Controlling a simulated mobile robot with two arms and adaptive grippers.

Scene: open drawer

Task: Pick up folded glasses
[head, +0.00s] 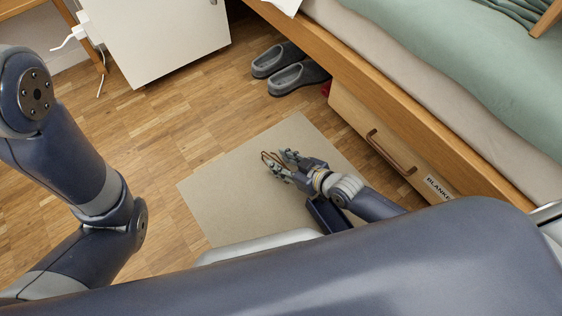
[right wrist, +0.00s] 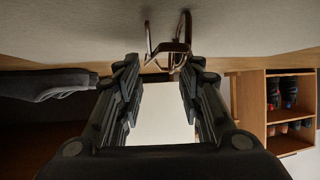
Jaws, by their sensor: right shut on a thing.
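The folded glasses have a thin brown frame and show as a small loop at my right gripper's fingertips in the head view (head: 268,158). In the right wrist view, the folded glasses (right wrist: 168,48) are at the fingertips. My right gripper (head: 279,162) is low over the grey-beige mat and shut on the glasses; its fingers also show in the right wrist view (right wrist: 160,68). The fingers hide part of the frame, and I cannot tell whether it touches the mat. My left arm shows at the left, but its gripper is out of view.
The mat (head: 215,190) lies on the wooden floor. A bed with a closed drawer (head: 365,125) labelled "BLANKE…" stands at the right. Grey shoes (head: 297,78) stand beside the bed. A white cabinet (head: 165,40) is at the back left. Clear floor lies left of the mat.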

